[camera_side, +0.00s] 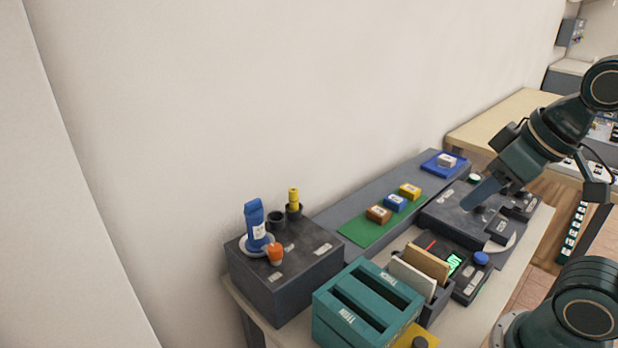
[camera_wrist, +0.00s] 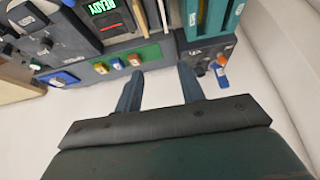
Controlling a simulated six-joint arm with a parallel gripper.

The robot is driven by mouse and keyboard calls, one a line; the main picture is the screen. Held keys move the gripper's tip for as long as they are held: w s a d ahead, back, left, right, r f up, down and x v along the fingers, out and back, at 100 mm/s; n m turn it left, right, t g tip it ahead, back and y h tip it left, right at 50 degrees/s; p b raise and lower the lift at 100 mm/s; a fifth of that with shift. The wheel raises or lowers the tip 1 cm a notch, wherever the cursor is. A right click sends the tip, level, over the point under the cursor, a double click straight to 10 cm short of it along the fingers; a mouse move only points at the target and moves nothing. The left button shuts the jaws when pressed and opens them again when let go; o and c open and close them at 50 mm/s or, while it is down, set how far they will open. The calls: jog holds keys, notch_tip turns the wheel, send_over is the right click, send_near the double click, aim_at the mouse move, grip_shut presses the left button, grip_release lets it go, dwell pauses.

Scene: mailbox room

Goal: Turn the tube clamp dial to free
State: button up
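A dark grey box (camera_side: 285,275) stands at the left end of the bench. It carries an upright blue canister (camera_side: 255,220) in a pale round collar. An orange knob (camera_side: 275,252) stands just in front of it. I cannot read which part is the tube clamp dial; the labels are too small. The blue canister (camera_wrist: 222,81) and orange knob (camera_wrist: 221,60) also show at the right of the wrist view. My gripper (camera_side: 476,198) is high at the right end of the bench, far from this box. In the wrist view my gripper (camera_wrist: 160,70) is open, with nothing between its fingers.
A teal slotted box (camera_side: 365,305) stands in front of the grey box. A yellow-topped peg (camera_side: 293,196) stands behind the canister. Several coloured blocks lie on a green strip (camera_side: 362,232). A blue knob (camera_side: 481,258) and a green display (camera_side: 454,263) are on the front right.

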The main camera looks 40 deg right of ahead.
jog(key=shift+o, duration=0.5)
jog(key=shift+w+r, duration=0.2)
jog(key=shift+w, duration=0.15)
jog(key=m+g+h, duration=0.2)
jog(key=m+h, duration=0.1)
jog(key=m, duration=0.6)
send_over(275, 247)
jog(key=s+a, duration=0.4)
notch_tip(275, 247, down, 3)
jog(key=shift+a+f, duration=0.1)
jog(key=shift+f, duration=0.05)
jog(key=shift+f, duration=0.1)
jog(key=x, duration=1.3)
jog(key=shift+s+d+f, duration=0.2)
jog(key=shift+d+f, duration=0.05)
jog(key=shift+f, duration=0.05)
